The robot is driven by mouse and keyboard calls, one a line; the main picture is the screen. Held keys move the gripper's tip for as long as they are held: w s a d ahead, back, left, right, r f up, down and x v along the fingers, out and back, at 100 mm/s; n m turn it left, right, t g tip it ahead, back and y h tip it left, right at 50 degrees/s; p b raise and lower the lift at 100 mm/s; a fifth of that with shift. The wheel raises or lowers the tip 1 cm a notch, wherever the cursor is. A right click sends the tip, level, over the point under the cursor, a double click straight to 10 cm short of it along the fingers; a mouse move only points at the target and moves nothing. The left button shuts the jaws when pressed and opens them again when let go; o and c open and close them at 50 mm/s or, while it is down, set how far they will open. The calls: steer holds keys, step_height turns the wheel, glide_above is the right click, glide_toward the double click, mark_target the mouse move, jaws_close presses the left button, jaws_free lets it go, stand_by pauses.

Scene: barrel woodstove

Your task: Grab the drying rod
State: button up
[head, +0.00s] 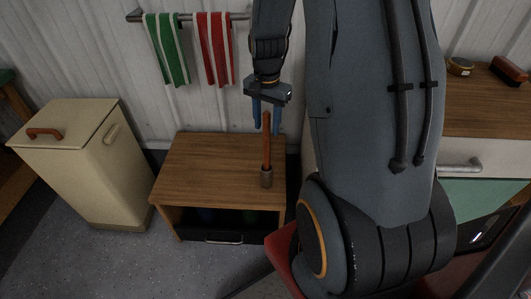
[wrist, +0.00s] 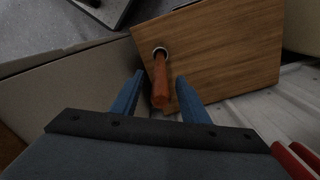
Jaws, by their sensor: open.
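The upper end of the rod is between the fingers. In the wrist view the rod (wrist: 160,85) shows between the two fingertips (wrist: 160,78), with a gap on each side.
A wall rail (head: 133,15) holds a green striped towel (head: 167,50) and a red striped towel (head: 214,50). A cream bin (head: 85,160) with a red handle stands left of the cabinet. A wood-topped counter (head: 480,105) is at the right. The cabinet top's left part is clear.

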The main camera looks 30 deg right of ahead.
mark_target(267, 133)
step_height(267, 133, down, 4)
steer(key=shift+f, duration=0.1)
jaws_close()
